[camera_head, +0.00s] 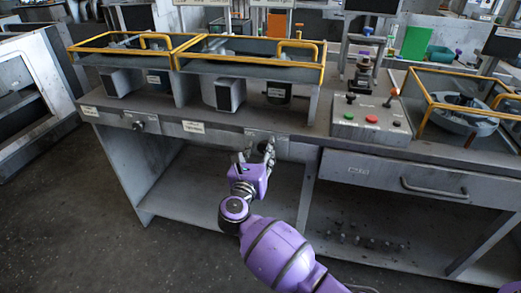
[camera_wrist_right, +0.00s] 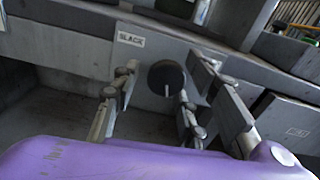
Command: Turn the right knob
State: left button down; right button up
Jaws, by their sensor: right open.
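The right knob (camera_wrist_right: 166,78) is a dark round knob with a pale line pointing down in the wrist view. It sits on the grey front panel of the bench, right of and below a white label reading roughly "SLACK" (camera_wrist_right: 131,39). My right gripper (camera_wrist_right: 164,88) is open, with its fingers on either side of the knob. Whether they touch it I cannot tell. In the head view my purple right arm reaches up to the panel. The right gripper (camera_head: 262,157) there mostly hides the knob. My left gripper is not in view.
Another knob (camera_head: 139,126) is on the panel farther left. A control box (camera_head: 371,121) with buttons and levers stands on the bench to the right. Below it is a drawer with a handle (camera_head: 435,188). Yellow-framed trays (camera_head: 250,66) line the bench top. The lower shelf is mostly open.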

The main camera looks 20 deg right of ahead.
jog(key=shift+w+d, duration=0.1)
grip_shut()
dwell(0.4)
